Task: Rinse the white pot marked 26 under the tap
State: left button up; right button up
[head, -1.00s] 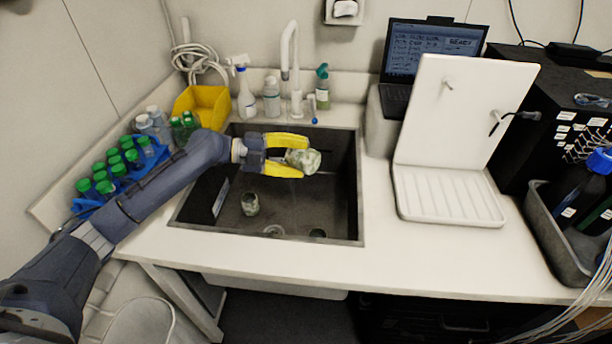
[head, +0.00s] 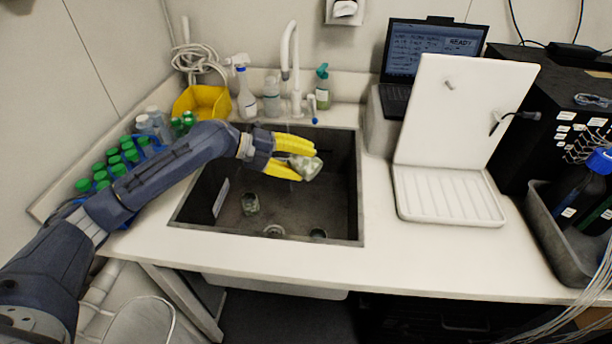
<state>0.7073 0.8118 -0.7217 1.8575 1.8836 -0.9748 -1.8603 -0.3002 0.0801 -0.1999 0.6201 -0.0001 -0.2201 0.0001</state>
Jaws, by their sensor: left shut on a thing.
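My left gripper (head: 293,157), with yellow fingers, is shut on a small pale pot (head: 309,168) above the dark sink (head: 335,208). The pot is tilted and has greenish-grey patches; no number can be read on it. The white tap (head: 289,62) stands behind the sink, its spout end a little behind and above the gripper. A second similar small pot (head: 250,204) is on the sink floor, with its marking too small to read. My right gripper does not show.
A rack of green-capped tubes (head: 112,165) and a yellow bin (head: 203,101) stand left of the sink. Spray and soap bottles (head: 246,96) line the back. A white draining board (head: 448,196) is at right. The counter in front of it is clear.

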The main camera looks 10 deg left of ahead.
pick_arm(q)
jog(key=shift+s+d+f+m+y, duration=0.1)
jog(key=shift+f+m+y, duration=0.1)
jog(key=shift+m+y, duration=0.3)
jog(key=shift+d+f+m+y, duration=0.1)
jog(key=shift+f+m+y, duration=0.1)
jog(key=shift+y, duration=0.5)
jog(key=shift+f+t+y, duration=0.15)
jog(key=shift+t+y, duration=0.15)
jog(key=shift+y, duration=0.1)
jog(key=shift+d+f+m+t+y, duration=0.1)
jog(key=shift+f+m+t+y, duration=0.35)
jog(key=shift+m+y, duration=0.6)
jog(key=shift+f+y, duration=0.2)
jog(key=shift+y, duration=0.25)
jog(key=shift+f+m+t+y, duration=0.3)
jog(key=shift+m+t+y, duration=0.15)
jog(key=shift+y, duration=0.45)
jog(key=shift+a+f+m+t+y, duration=0.25)
jog(key=shift+m+t+y, duration=0.05)
jog(key=shift+y, duration=0.3)
